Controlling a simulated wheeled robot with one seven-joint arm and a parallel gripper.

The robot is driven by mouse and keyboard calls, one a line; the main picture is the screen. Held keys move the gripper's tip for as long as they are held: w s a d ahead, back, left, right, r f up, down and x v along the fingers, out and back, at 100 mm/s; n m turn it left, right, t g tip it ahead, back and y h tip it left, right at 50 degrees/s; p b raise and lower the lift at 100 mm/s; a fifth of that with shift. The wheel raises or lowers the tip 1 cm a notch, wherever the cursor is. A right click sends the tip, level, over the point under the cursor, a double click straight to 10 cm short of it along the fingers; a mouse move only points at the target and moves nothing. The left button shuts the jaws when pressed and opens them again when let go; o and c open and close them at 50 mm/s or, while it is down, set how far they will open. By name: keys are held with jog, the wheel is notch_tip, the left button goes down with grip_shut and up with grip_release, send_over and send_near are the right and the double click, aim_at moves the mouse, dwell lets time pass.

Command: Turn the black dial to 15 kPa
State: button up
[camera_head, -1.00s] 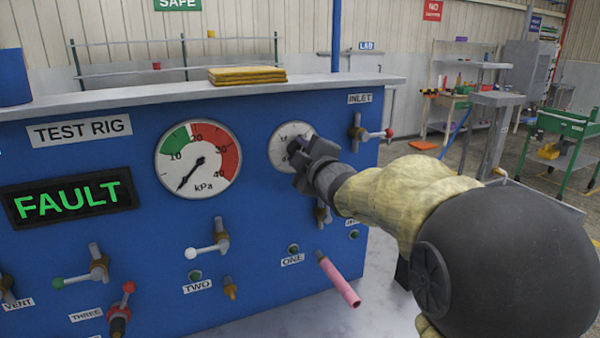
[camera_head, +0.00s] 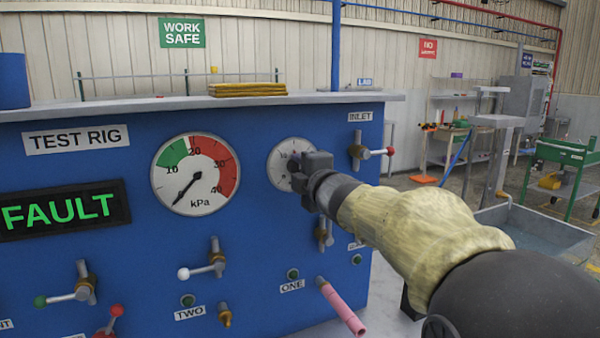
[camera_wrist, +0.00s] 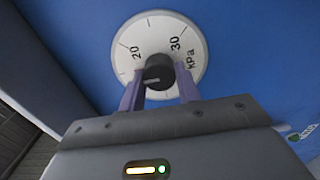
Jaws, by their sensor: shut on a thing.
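The black dial (camera_wrist: 158,75) sits at the centre of a round white scale plate (camera_wrist: 190,38) on the blue panel. The wrist view shows the marks 20 and 30 and the word kPa on the plate. My gripper (camera_wrist: 160,88) has its two purple fingers on either side of the dial, shut on it. In the head view my gripper (camera_head: 300,172) covers the dial and part of the scale plate (camera_head: 280,165). The pressure gauge (camera_head: 196,175) has its needle pointing low left, below 10. The display (camera_head: 62,209) reads FAULT in green.
The inlet valve (camera_head: 362,151) with a red-tipped lever is just right of the dial. A pink hose (camera_head: 342,308) hangs below at port ONE. Valves with white (camera_head: 203,267) and green handles are lower left. Yellow cloths (camera_head: 247,89) lie on the rig's top shelf.

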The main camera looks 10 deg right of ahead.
jog(key=o, duration=1)
jog(key=s+d+p, duration=0.1)
jog(key=s, duration=0.4)
jog(key=s+d+p, duration=0.1)
jog(key=s, duration=0.3)
jog(key=s+p, duration=0.1)
jog(key=s, duration=0.4)
jog(key=shift+s+d+r+p, duration=0.1)
jog(key=shift+s+d+p, duration=0.2)
jog(key=shift+s+d, duration=0.1)
jog(key=shift+p, duration=0.45)
